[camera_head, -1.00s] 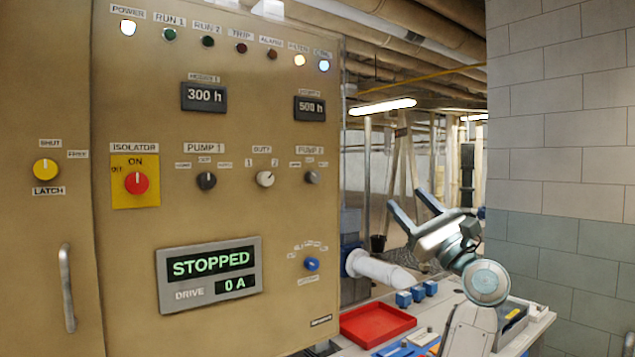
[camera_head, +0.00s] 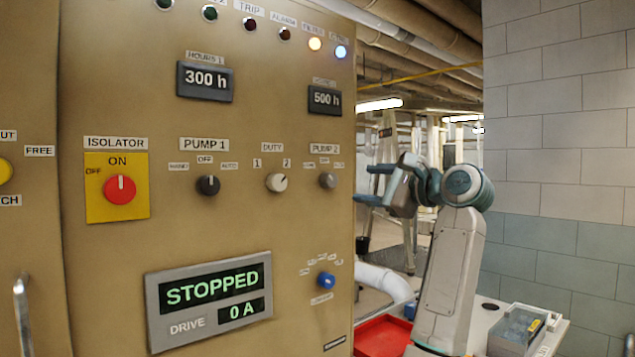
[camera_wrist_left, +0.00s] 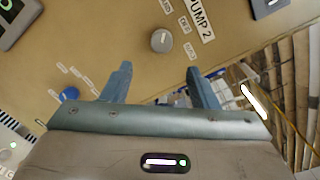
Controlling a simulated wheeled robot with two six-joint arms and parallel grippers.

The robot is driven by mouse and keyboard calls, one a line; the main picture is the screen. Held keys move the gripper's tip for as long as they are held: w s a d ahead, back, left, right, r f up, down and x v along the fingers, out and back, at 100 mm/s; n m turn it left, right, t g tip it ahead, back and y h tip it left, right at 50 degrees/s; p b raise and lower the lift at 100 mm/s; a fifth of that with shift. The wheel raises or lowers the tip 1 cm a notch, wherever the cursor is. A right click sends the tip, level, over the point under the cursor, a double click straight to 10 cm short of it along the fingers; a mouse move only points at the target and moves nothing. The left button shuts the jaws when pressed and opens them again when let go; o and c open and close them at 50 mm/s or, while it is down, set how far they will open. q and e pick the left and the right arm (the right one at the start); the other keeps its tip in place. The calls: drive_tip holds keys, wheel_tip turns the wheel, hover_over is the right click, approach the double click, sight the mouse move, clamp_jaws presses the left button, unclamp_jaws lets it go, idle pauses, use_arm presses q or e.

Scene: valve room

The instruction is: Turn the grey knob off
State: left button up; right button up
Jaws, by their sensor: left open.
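The grey knob (camera_head: 327,180) sits on the tan panel (camera_head: 230,130) under the PUMP 2 label, near the panel's right edge. Its small position labels and pointer direction are too small to read surely. In the left wrist view the grey knob (camera_wrist_left: 161,40) is ahead of the fingertips, roughly in line with the gap between them. My left gripper (camera_head: 370,184) is open and empty, right of the knob and apart from it, fingers pointing left. Its two fingers (camera_wrist_left: 158,70) also show spread in the left wrist view. My right gripper is out of view.
Nearby on the panel are a white DUTY knob (camera_head: 277,182), a black PUMP 1 knob (camera_head: 208,185), a red isolator knob (camera_head: 120,190) and a blue knob (camera_head: 326,281). A red tray (camera_head: 383,337) and a grey box (camera_head: 517,330) are on the bench below. A block wall (camera_head: 560,150) stands at right.

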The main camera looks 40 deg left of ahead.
sight(333, 181)
use_arm(q)
drive_tip(key=a, duration=0.1)
drive_tip(key=a+p, duration=0.1)
drive_tip(key=a, duration=0.1)
drive_tip(key=a+r+p, duration=0.1)
drive_tip(key=a, duration=0.1)
drive_tip(key=shift+a, duration=0.1)
drive_tip(key=a, duration=0.1)
drive_tip(key=a+p, duration=0.1)
drive_tip(key=a, duration=0.1)
drive_tip(key=a+p, duration=0.1)
drive_tip(key=a, duration=0.1)
drive_tip(key=shift+w+f, duration=0.2)
drive_tip(key=shift+f, duration=0.1)
drive_tip(key=shift+a+f, duration=0.1)
drive_tip(key=c, duration=1)
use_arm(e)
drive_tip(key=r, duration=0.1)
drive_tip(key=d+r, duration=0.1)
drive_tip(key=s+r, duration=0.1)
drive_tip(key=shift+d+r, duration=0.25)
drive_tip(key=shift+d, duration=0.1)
